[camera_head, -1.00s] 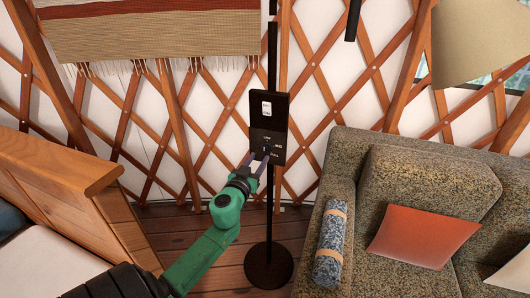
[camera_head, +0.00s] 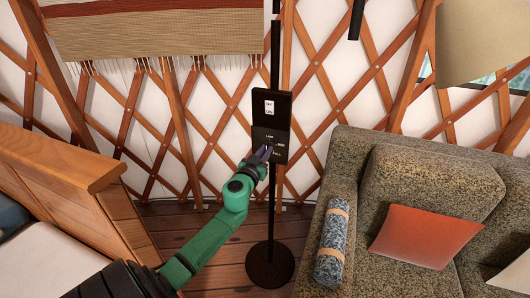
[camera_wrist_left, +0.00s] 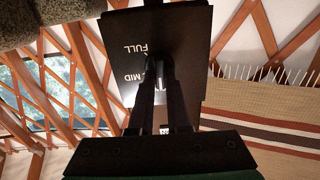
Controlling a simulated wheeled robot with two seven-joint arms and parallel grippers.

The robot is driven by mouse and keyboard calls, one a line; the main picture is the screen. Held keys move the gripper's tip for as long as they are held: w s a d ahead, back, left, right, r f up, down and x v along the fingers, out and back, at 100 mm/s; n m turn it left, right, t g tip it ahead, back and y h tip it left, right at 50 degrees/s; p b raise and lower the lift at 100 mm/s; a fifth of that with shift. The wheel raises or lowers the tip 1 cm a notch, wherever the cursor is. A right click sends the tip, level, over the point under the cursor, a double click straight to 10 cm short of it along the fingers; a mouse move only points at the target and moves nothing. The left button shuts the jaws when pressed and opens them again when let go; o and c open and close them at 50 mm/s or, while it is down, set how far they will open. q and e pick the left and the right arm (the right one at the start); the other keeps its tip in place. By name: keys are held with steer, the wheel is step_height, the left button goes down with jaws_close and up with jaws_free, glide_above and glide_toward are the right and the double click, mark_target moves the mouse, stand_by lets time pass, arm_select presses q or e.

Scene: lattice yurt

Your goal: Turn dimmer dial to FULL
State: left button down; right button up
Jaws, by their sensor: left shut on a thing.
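A black control panel (camera_head: 281,122) stands upright on a slim black pole, with a white switch (camera_head: 269,107) in its upper half and small white labels in its lower half. My left gripper (camera_head: 267,151) is at the lower half of this panel, shut on the dimmer dial, which its fingers mostly hide. In the left wrist view, the two dark fingers (camera_wrist_left: 158,66) meet at the panel (camera_wrist_left: 185,28). The FULL label (camera_wrist_left: 134,48) and part of the MID label show beside the fingertips. I cannot make out the dial's pointer. My right gripper is not in view.
The pole's round base (camera_head: 269,265) stands on the wooden floor. A grey sofa (camera_head: 345,155) with an orange cushion (camera_head: 424,236) and a rolled blanket (camera_head: 331,240) is at the right. A wooden bed frame (camera_head: 65,160) is at the left. The lattice wall is behind.

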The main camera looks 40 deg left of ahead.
arm_select(q)
steer(key=shift+m, duration=0.3)
steer(key=m, duration=1.8)
steer(key=f+m, duration=0.1)
steer(key=m, duration=0.8)
steer(key=shift+d+b, duration=0.15)
steer(key=shift+b, duration=0.2)
steer(key=c, duration=0.9)
jaws_free()
steer(key=shift+r, duration=0.1)
